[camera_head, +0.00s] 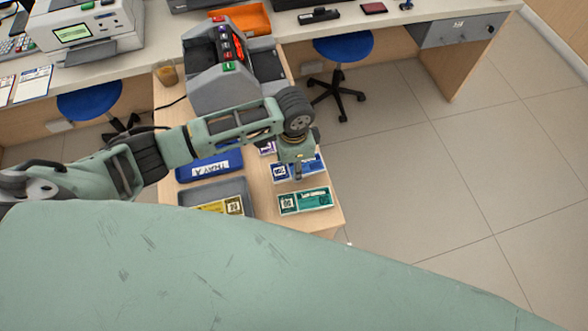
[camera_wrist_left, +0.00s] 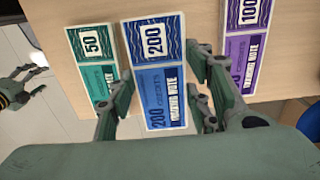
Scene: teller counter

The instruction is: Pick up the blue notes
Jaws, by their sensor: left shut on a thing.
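The blue notes (camera_head: 313,166) are a flat blue-and-white bundle marked 200 at the right side of the small wooden table. In the left wrist view the blue notes (camera_wrist_left: 164,85) lie between my two fingers. My left gripper (camera_head: 298,174) reaches down over the bundle and is shut on it, hiding its middle. I cannot tell whether the bundle is clear of the tabletop. My right gripper is not seen in the head view; a jointed grey-green part at the left edge of the left wrist view may be mine.
Green notes (camera_head: 305,200) lie on the near side of the blue ones, purple notes (camera_head: 268,148) on the far side. A blue tray (camera_head: 210,168) and a grey tray (camera_head: 212,190) with yellow notes stand left. A grey machine (camera_head: 222,92) stands behind. Open floor is to the right.

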